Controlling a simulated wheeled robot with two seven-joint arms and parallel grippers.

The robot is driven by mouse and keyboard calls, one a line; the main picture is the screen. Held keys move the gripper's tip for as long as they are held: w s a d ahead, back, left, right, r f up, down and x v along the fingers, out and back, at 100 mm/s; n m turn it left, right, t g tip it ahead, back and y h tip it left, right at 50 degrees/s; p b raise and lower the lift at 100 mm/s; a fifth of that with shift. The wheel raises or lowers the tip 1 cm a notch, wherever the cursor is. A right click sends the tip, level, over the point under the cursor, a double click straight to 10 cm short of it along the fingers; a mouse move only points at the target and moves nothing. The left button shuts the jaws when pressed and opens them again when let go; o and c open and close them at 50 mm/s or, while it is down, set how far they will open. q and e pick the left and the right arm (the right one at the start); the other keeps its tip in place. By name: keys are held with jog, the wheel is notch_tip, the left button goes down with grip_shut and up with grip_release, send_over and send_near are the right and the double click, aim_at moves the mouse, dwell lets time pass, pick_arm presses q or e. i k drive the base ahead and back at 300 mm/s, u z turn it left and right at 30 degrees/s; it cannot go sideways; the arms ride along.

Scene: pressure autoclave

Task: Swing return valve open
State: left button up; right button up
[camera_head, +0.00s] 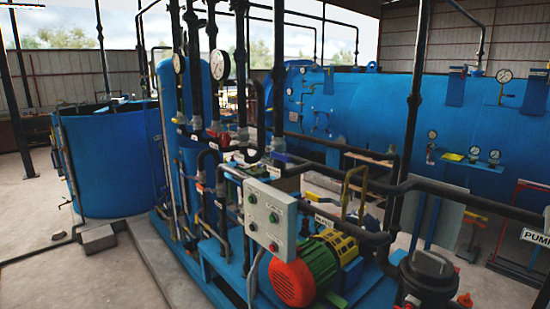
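Neither of my grippers is in view. Several small valves with coloured handles sit on the dark vertical pipes by the blue upright tank (180,85). A yellow handle (453,157) is by the large horizontal blue vessel (365,105). The small labels are too small to read, so I cannot tell which one is the return valve or how far it is turned.
A grey control box (268,216) and a red-and-green pump motor (305,270) stand in front of the pipes. A dark pipe (455,196) crosses at the right, beside a "PUMP" sign (536,237). An open blue tank (110,160) is at left. Bare floor (50,275) lies front left.

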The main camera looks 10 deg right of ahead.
aim_at(284, 158)
jog(key=u, duration=1.4)
jog(key=i, duration=1.25)
jog(key=z, duration=1.5)
